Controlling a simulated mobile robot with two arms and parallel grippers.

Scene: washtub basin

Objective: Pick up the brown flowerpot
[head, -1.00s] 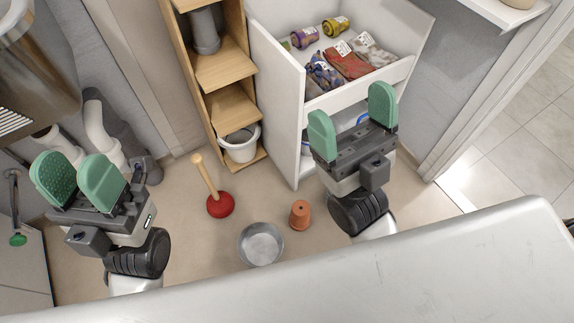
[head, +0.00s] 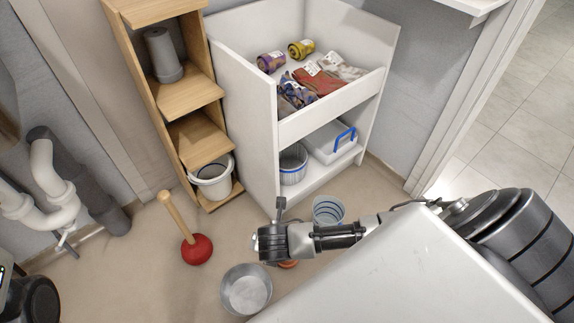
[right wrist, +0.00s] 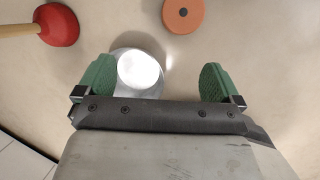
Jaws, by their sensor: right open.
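The brown flowerpot (head: 289,265) stands on the floor, mostly hidden behind my right arm in the head view. In the right wrist view the flowerpot (right wrist: 183,14) shows at the top edge as a round orange-brown shape with a dark hole. My right gripper (right wrist: 156,66) is open and empty, its green fingers spread wide below the flowerpot in that picture and apart from it. In the head view its fingers are hidden behind the arm. My left gripper is out of view.
A metal bowl (head: 246,289) lies left of the flowerpot. A red plunger (head: 197,249) stands further left. A striped bucket (head: 328,209) is behind my arm. The white cabinet (head: 252,130) and wooden shelf (head: 192,92) stand behind. A white surface (head: 400,285) covers the lower right.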

